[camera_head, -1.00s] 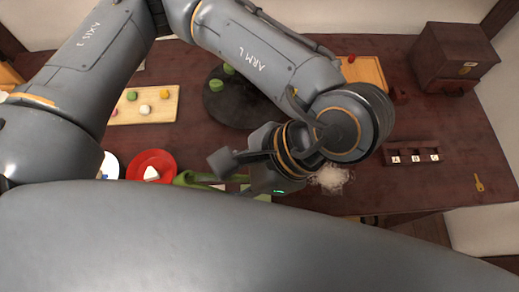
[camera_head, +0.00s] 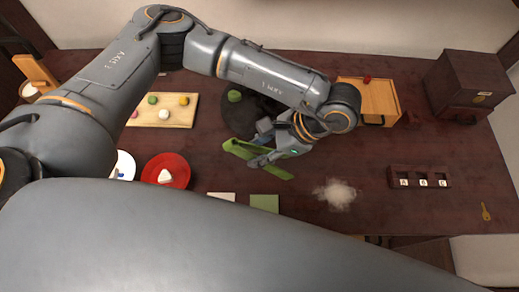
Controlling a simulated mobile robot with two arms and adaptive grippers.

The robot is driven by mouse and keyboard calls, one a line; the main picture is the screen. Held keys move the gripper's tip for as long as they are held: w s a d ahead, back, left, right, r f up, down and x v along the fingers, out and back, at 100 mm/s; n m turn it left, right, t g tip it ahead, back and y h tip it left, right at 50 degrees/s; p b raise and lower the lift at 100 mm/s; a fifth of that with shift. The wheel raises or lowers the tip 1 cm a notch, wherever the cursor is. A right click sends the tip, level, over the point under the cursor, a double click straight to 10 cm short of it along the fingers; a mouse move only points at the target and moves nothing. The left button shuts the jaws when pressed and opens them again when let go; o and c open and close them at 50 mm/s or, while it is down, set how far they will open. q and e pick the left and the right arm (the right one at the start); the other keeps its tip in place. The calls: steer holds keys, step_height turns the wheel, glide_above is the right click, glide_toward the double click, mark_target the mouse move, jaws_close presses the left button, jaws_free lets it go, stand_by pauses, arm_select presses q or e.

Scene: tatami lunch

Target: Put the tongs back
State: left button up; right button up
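The green tongs (camera_head: 239,151) are in my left gripper (camera_head: 262,146), near the middle of the table. They lie slantwise across the fingers, with one end toward the left and the other toward the lower right. The fingers appear closed on them, though the contact is partly hidden by the gripper itself. The tongs look raised above the table, beside the dark round plate (camera_head: 226,120). My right gripper is not in view.
A red plate (camera_head: 183,177) with a white piece is at the left. A wooden board (camera_head: 139,119) holds small colored pieces. A pale heap (camera_head: 340,195), a green square (camera_head: 264,202), a lettered tray (camera_head: 396,171) and an orange tray (camera_head: 376,97) stand around. Table between them is bare.

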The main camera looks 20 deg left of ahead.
arm_select(q)
steer(key=shift+f, duration=0.75)
steer(key=shift+f+b, duration=0.25)
steer(key=shift+b, duration=0.1)
steer(key=o, duration=0.5)
steer(key=shift+o, duration=0.2)
